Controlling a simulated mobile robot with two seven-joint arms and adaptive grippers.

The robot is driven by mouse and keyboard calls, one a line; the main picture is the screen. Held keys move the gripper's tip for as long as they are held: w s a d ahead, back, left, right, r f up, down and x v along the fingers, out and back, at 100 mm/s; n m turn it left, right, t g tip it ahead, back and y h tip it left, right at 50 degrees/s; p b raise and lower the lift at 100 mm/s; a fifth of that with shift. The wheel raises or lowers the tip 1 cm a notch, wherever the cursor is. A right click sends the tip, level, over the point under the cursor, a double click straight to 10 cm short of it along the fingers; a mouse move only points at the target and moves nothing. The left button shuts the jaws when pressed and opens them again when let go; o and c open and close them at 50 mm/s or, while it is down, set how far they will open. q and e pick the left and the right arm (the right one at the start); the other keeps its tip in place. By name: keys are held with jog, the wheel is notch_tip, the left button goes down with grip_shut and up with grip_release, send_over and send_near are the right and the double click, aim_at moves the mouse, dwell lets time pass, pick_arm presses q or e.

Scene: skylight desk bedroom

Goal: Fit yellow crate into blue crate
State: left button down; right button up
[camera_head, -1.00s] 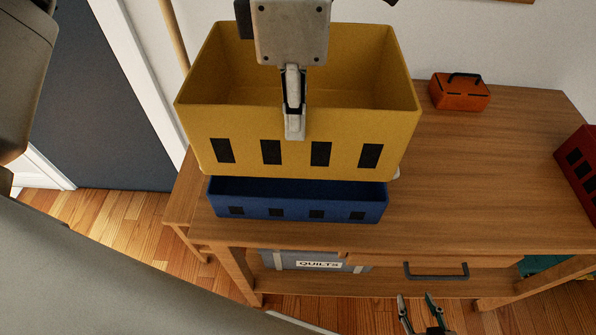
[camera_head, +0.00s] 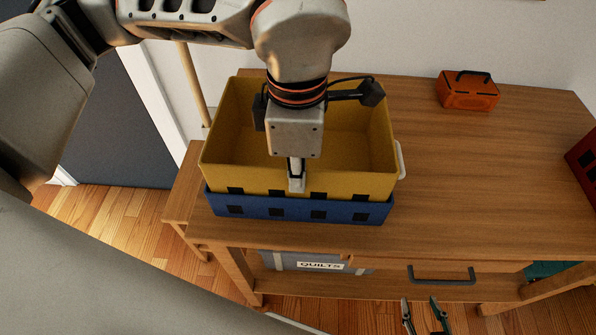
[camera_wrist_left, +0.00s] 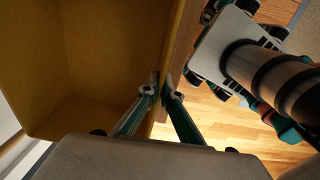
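The yellow crate (camera_head: 350,140) is upright and empty in the head view. Its lower part sits inside the rim of the blue crate (camera_head: 264,208), which stands on the desk near its front left. My left gripper (camera_head: 297,184) is shut on the yellow crate's front wall. In the left wrist view, the fingers of this gripper (camera_wrist_left: 161,92) pinch the rim of the yellow crate (camera_wrist_left: 110,60). My right gripper (camera_head: 424,308) is low in front of the desk, with its two fingers apart and nothing between them.
The wooden desk (camera_head: 480,180) is clear right of the crates. An orange toolbox (camera_head: 468,92) stands at the back, and a red crate (camera_head: 583,155) is at the right edge. A grey quilts box (camera_head: 300,262) sits below the desktop.

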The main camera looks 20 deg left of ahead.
pick_arm(q)
jog(key=shift+r, duration=0.1)
jog(key=c, duration=2.3)
grip_release()
notch_tip(320, 180, up, 12)
jog(key=shift+s+r+p, duration=0.1)
jog(key=shift+p, duration=0.6)
